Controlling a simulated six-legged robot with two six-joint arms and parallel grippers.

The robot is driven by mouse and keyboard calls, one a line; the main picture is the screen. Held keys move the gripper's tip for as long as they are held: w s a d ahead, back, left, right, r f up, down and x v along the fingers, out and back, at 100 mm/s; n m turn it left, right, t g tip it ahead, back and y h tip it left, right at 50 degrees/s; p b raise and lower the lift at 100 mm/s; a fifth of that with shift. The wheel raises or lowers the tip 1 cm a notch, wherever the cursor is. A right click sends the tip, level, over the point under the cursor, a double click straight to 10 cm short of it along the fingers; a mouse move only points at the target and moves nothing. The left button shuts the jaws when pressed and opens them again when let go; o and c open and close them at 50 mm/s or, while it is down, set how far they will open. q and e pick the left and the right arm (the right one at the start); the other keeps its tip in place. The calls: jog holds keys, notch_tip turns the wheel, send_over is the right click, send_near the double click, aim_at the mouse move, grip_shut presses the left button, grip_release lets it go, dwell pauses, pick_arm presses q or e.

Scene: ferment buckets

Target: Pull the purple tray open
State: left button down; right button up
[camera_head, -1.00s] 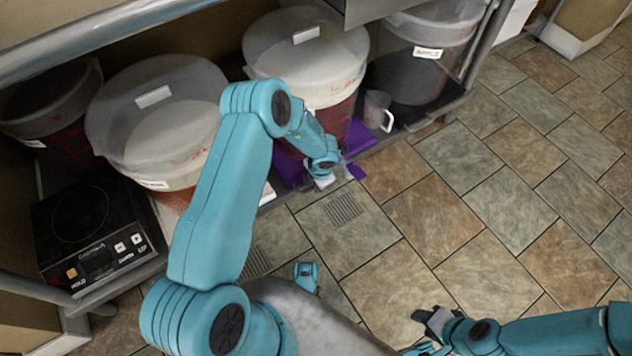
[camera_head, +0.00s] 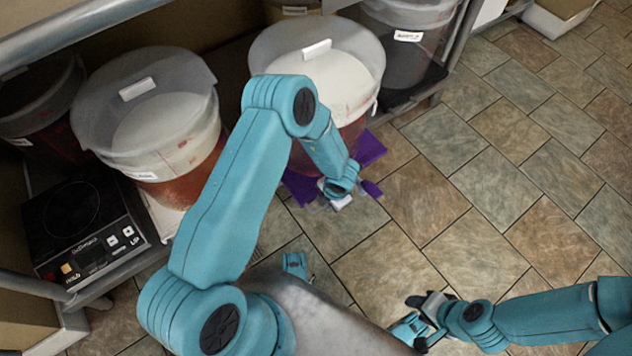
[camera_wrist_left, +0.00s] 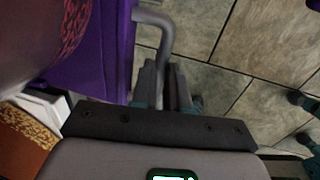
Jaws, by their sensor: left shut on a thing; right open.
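The purple tray (camera_head: 370,149) sticks out past the lower shelf's front edge, over the tiled floor. A large clear bucket (camera_head: 318,75) with a white lid label and red contents stands on it. My left gripper (camera_head: 338,200) is at the tray's front. In the left wrist view the purple tray (camera_wrist_left: 95,65) has a grey bar handle (camera_wrist_left: 162,38) whose end runs down to my left gripper's fingers (camera_wrist_left: 166,85). The fingers are shut on this handle; the exact contact is partly hidden. My right gripper (camera_head: 415,318) is open and empty above the floor.
Another clear bucket (camera_head: 150,112) stands left of the tray, and a dark-filled bucket (camera_head: 405,45) stands behind right. A black induction cooker (camera_head: 85,225) is at the left. The tiled floor (camera_head: 490,170) to the right is clear.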

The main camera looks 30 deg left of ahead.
pick_arm(q)
jog(key=s+d, duration=0.3)
jog(key=d, duration=0.4)
jog(key=s+d+p, duration=0.1)
jog(key=s+d, duration=0.2)
jog(key=d, duration=0.5)
jog(key=shift+s+d, duration=0.25)
jog(key=shift+s, duration=0.05)
pick_arm(e)
jog(key=shift+s+a+r, duration=0.1)
jog(key=shift+a+r, duration=0.05)
jog(key=shift+r, duration=0.4)
pick_arm(q)
jog(key=c, duration=1.1)
grip_release()
jog(key=d+r+p, duration=0.1)
jog(key=r+p, duration=0.1)
jog(key=r, duration=0.3)
jog(key=d+r+p, duration=0.1)
jog(key=r+p, duration=0.2)
jog(key=r, duration=0.2)
jog(key=s+r+p, duration=0.1)
jog(key=r+p, duration=0.2)
jog(key=r, duration=0.3)
jog(key=shift+d, duration=0.4)
pick_arm(e)
notch_tip(320, 180, up, 8)
jog(key=s+a, duration=0.1)
jog(key=shift+f+n+g, duration=0.25)
jog(key=shift+n+g, duration=0.05)
